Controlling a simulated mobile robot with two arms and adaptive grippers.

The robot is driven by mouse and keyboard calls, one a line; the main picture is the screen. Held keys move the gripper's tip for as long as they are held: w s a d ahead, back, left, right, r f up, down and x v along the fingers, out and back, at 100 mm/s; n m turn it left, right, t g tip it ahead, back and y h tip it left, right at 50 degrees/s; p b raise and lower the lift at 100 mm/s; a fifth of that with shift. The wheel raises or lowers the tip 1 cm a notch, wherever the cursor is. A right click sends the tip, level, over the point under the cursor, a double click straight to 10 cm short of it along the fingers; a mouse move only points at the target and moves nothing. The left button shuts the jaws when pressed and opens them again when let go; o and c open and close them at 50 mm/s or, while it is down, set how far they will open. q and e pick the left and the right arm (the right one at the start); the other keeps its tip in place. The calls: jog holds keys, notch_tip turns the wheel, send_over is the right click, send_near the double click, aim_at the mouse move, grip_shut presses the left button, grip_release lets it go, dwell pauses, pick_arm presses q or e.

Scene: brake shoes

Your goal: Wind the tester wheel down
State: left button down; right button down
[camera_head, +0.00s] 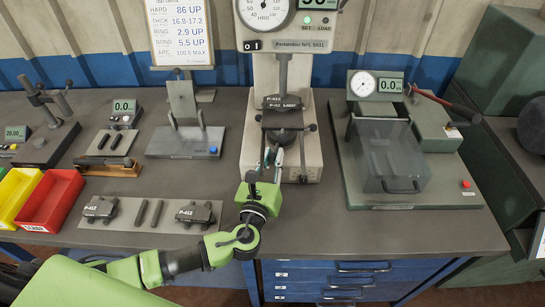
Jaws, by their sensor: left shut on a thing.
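The hardness tester (309,105) stands at the back middle of the bench, with its dial and a lit green display at the top. A dark brake shoe labelled P-411 (282,103) sits on its anvil, under the vertical spindle. The tester wheel (303,160) is below the anvil, with dark spokes or handles showing on its right side. My left gripper (270,158) reaches up from the front and is shut on the wheel's left front part. The gripper hides the exact grip point and part of the wheel. My right gripper is not in view.
A green machine with a clear guard (393,160) and red-handled lever stands right. A grey fixture (186,142) is left of the tester. More P-412 shoes (195,212) lie on a front-left mat. Red (50,203) and yellow bins are far left. The bench front right of my arm is clear.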

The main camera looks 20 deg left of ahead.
aim_at(287, 164)
pick_arm(q)
jog(key=shift+w+d+r+n+g+y+b, duration=0.1)
jog(key=shift+w+d+n+g+y+b, duration=0.15)
jog(key=shift+d+n+y, duration=0.7)
jog(key=shift+w+d+f+n+g+y+b, duration=0.1)
jog(key=shift+d+n+g+y, duration=0.4)
jog(key=shift+y, duration=0.8)
jog(key=shift+w+d+r+n+g+y+b, duration=0.15)
jog(key=shift+d+n+y, duration=0.3)
jog(key=shift+n+y, duration=0.55)
jog(key=c, duration=1.9)
grip_release()
jog(key=v, duration=1.2)
jog(key=shift+d, duration=0.2)
jog(key=shift+w, duration=0.1)
